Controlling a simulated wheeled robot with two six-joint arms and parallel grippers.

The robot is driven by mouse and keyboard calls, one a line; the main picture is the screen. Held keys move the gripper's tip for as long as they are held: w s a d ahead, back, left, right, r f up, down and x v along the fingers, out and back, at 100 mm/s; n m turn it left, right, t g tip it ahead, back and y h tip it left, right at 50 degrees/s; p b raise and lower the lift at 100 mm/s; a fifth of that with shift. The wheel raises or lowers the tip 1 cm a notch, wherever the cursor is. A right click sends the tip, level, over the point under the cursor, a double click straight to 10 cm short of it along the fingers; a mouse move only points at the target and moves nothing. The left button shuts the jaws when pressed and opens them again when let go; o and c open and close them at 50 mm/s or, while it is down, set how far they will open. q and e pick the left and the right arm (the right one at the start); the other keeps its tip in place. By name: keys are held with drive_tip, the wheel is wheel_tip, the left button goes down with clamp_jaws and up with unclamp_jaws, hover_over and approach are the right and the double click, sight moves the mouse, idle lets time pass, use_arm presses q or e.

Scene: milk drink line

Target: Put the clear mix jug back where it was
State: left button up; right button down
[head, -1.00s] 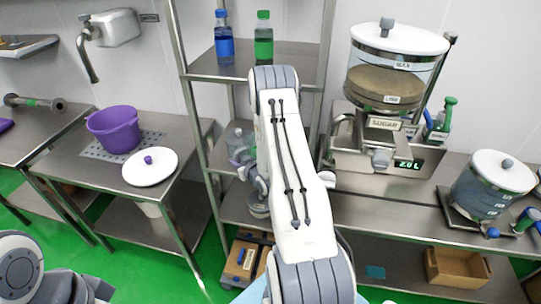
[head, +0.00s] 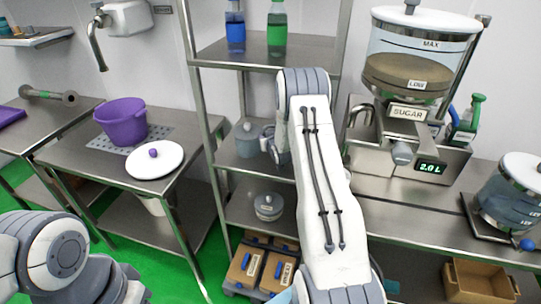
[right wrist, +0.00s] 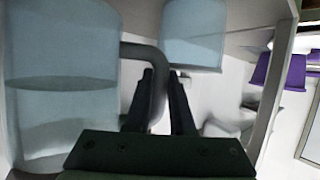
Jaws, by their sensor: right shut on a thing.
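The clear mix jug (right wrist: 55,110) fills the left of the right wrist view. It is see-through and bluish, with a level line across it and a grey handle on its right side. My right gripper (right wrist: 160,85) is shut on that handle. In the head view a clear bluish jug (head: 247,140) shows at the middle shelf level of the rack, just left of my right wrist. My right arm hides most of the gripper there. I cannot tell whether the jug touches the shelf. My left gripper is out of view.
A second clear vessel (right wrist: 194,35) stands close beyond the handle. The steel rack (head: 215,165) has posts near my wrist. Blue (head: 235,33) and green (head: 277,35) bottles stand on its upper shelf, and a lidded pot (head: 269,206) below. The sugar dispenser (head: 408,112) is at right.

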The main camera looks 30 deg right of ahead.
wheel_tip(320, 180, down, 6)
drive_tip(key=b, duration=0.2)
drive_tip(key=shift+r+b, duration=0.1)
drive_tip(key=shift+b, duration=0.25)
drive_tip(key=shift+r, duration=0.25)
drive_tip(key=c, duration=1.1)
unclamp_jaws()
drive_tip(key=shift+s+f, duration=0.1)
drive_tip(key=shift+o, duration=0.2)
